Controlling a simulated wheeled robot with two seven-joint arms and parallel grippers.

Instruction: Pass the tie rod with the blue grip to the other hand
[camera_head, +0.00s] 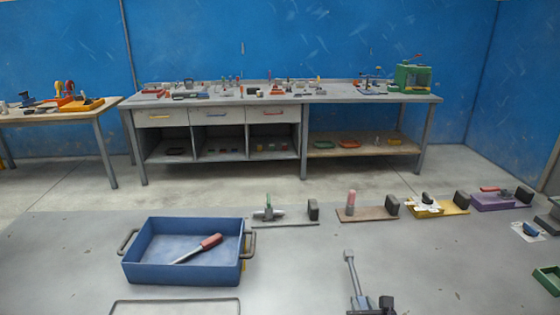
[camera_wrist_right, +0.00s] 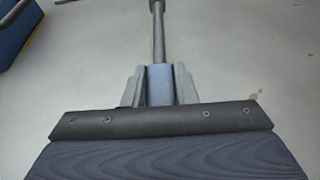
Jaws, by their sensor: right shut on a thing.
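My right gripper (camera_head: 363,303) is at the bottom of the head view, right of centre, over the grey table. It is shut on the blue grip of a tie rod (camera_head: 351,270). The grey rod points away from me, with a small wider end at its far tip. In the right wrist view the blue grip (camera_wrist_right: 160,84) sits between the two grey fingers of my gripper (camera_wrist_right: 160,88), and the grey shaft (camera_wrist_right: 158,38) runs up to the top edge. My left gripper is not in view.
A blue tray (camera_head: 180,273) with a red-gripped rod (camera_head: 198,248) inside stands on the left. A row of fixtures on coloured bases, such as a brown one (camera_head: 367,214) and a purple one (camera_head: 492,203), lines the far edge. The table between tray and rod is clear.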

